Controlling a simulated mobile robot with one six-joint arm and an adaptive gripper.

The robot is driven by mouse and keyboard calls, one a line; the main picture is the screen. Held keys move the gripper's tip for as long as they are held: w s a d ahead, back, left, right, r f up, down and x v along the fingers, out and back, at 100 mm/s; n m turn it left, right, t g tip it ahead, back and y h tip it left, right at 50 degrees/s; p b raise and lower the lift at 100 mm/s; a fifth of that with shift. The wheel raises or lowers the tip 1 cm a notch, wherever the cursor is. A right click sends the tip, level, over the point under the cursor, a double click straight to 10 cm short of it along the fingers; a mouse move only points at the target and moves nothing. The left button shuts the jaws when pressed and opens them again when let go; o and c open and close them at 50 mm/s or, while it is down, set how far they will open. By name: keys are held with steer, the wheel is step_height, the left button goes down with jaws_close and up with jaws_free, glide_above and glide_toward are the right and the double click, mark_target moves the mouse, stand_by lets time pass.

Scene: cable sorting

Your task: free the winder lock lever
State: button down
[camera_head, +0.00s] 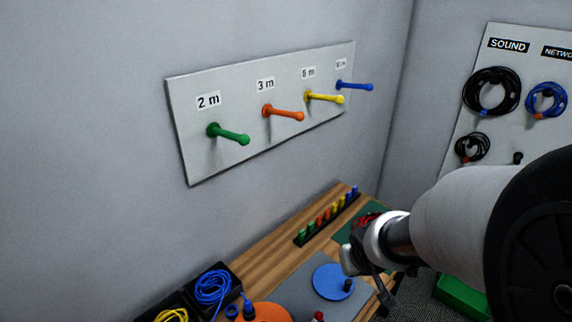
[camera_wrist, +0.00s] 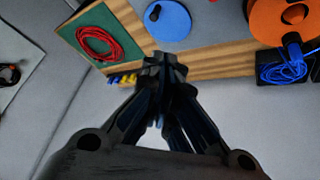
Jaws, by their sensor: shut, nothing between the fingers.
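A blue disc (camera_head: 328,283) with a dark upright knob (camera_head: 348,286) lies on a grey panel on the bench. An orange disc (camera_head: 262,312) is partly cut off at the lower edge of the head view. Both discs also show in the wrist view, the blue one (camera_wrist: 174,22) at the top and the orange one (camera_wrist: 265,28) at the right. A small red-topped piece (camera_head: 318,316) stands between them; I cannot tell whether it is the lock lever. My gripper (camera_head: 352,262) is shut and empty above the bench; its fingertips (camera_wrist: 163,62) appear below the blue disc in the wrist view.
A red cable coil (camera_wrist: 96,42) lies on a green mat (camera_wrist: 125,28). A blue cable (camera_head: 212,287) sits in a black tray (camera_head: 236,272). A rack of coloured pegs (camera_head: 328,216) stands along the wall. Wall pegs on a board (camera_head: 240,160) project above the bench.

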steer(key=w+a+f+y+p, duration=0.1)
steer(key=w+a+f, duration=0.1)
steer(key=f, duration=0.4)
steer(key=w+a+f+n+y+p, duration=0.1)
steer(key=w+a+f+y+p, duration=0.1)
steer(key=f, duration=0.5)
steer(key=shift+a+f+y, duration=0.25)
steer(key=shift+a+y, duration=0.05)
steer(key=shift+w+f, duration=0.1)
steer(key=shift+w, duration=0.05)
steer(key=b+x, duration=0.4)
steer(key=x, duration=0.6)
steer(key=shift+f, duration=0.25)
steer(key=s, duration=0.2)
steer(key=s+b, duration=0.1)
steer(key=s, duration=0.1)
steer(key=shift+d, duration=0.3)
steer(key=shift+w, duration=0.1)
